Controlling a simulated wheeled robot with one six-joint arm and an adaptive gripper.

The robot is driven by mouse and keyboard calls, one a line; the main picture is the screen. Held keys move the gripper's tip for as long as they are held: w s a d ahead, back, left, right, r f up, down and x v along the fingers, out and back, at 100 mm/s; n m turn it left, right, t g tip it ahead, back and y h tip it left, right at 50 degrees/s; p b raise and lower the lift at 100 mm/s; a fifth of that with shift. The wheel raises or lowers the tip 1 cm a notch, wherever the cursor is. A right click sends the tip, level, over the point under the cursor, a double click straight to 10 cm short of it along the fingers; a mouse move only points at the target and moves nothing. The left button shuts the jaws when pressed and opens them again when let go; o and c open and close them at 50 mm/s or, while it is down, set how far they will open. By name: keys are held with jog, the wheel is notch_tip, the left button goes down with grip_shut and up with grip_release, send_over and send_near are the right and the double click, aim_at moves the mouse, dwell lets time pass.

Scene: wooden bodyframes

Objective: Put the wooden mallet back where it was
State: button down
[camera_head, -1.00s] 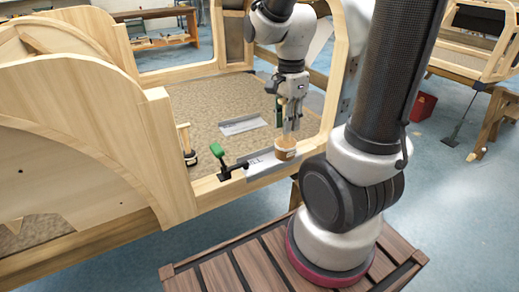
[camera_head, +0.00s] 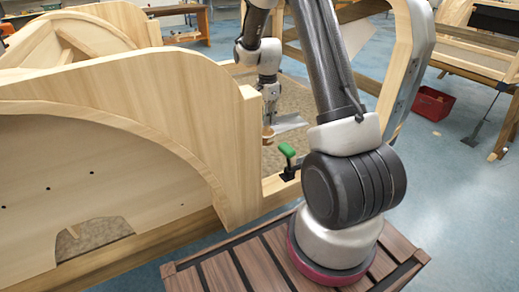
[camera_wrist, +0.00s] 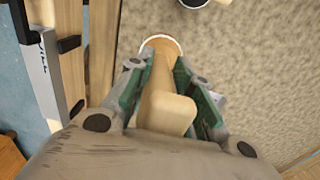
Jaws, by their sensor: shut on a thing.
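My gripper (camera_head: 269,112) is shut on the wooden mallet (camera_head: 268,133). The mallet hangs head down below the fingers, over the inside of the wooden bodyframe (camera_head: 185,95). In the wrist view, the pale handle of the mallet (camera_wrist: 165,108) lies between the green-padded fingers of my gripper (camera_wrist: 158,75). Its round head with a white rim is beyond the fingertips, over the speckled brown floor panel (camera_wrist: 255,75). In the head view, the frame's tall side panel stands just left of the mallet. Whether the head touches anything below cannot be told.
A dark round thing with a white edge (camera_wrist: 195,3) is cut off at the wrist view's top. A red bin (camera_head: 433,103) stands right.

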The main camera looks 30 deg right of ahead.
aim_at(267, 134)
notch_tip(267, 134, down, 8)
jog(key=shift+f, duration=0.25)
jog(key=c, duration=1.3)
grip_release()
